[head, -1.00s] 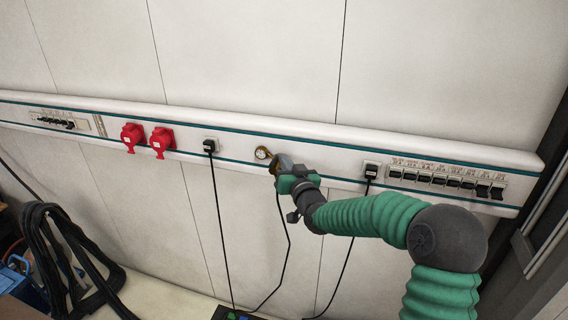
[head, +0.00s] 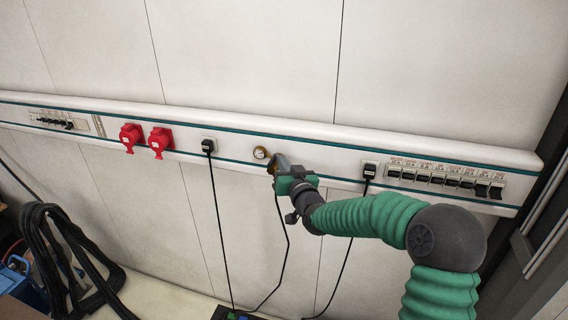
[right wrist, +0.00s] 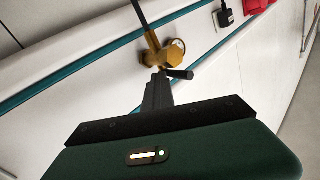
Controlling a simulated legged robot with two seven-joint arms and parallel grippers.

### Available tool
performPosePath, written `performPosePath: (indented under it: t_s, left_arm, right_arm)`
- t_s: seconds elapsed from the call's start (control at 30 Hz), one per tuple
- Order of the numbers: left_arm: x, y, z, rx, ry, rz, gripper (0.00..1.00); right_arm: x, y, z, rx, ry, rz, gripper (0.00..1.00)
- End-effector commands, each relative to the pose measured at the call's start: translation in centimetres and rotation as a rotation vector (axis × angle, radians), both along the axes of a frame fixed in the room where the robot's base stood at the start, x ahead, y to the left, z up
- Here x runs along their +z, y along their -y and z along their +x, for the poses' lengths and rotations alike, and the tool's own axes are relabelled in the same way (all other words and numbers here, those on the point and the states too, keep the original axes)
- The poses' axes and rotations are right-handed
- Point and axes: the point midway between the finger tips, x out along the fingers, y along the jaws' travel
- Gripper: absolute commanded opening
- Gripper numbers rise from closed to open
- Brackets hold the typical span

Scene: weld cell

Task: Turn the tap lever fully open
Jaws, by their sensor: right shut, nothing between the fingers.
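The brass tap (right wrist: 160,53) shows in the right wrist view, on the wall rail beside a round gauge. Its short dark lever (right wrist: 180,74) sticks out to the right in that view. My right gripper (right wrist: 158,80) is shut and empty, its fingertips right at the lever; I cannot tell whether they touch it. In the head view the right gripper (head: 275,167) is just right of and below the round gauge (head: 260,152) and mostly hides the tap. My left gripper is not in view.
Two red sockets (head: 146,139), black plugs (head: 369,170) with hanging cables, and a row of switches (head: 445,181) sit along the rail. A cable or hose hangs below the tap. Black cables (head: 60,260) are bundled at lower left. The wall above is bare.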

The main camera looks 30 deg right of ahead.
Motion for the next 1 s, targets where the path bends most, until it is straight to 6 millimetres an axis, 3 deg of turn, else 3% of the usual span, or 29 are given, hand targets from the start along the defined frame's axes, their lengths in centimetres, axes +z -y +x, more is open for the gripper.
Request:
performPosePath:
  t_s: [0.03,0.17,0.4,1.0]
  left_arm:
    - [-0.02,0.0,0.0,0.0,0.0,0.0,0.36]
    - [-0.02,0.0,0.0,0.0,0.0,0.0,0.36]
    - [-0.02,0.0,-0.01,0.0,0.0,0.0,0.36]
    - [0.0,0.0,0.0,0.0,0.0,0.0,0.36]
  right_arm:
    - [-0.18,-0.75,0.16,0.014,-0.005,0.0,0.0]
    - [-0.17,-0.75,0.16,0.015,-0.005,0.0,0.02]
    - [-0.13,-0.81,0.19,0.016,-0.004,0.0,0.33]
    - [0.09,-1.16,0.2,0.017,-0.002,-0.005,0.33]
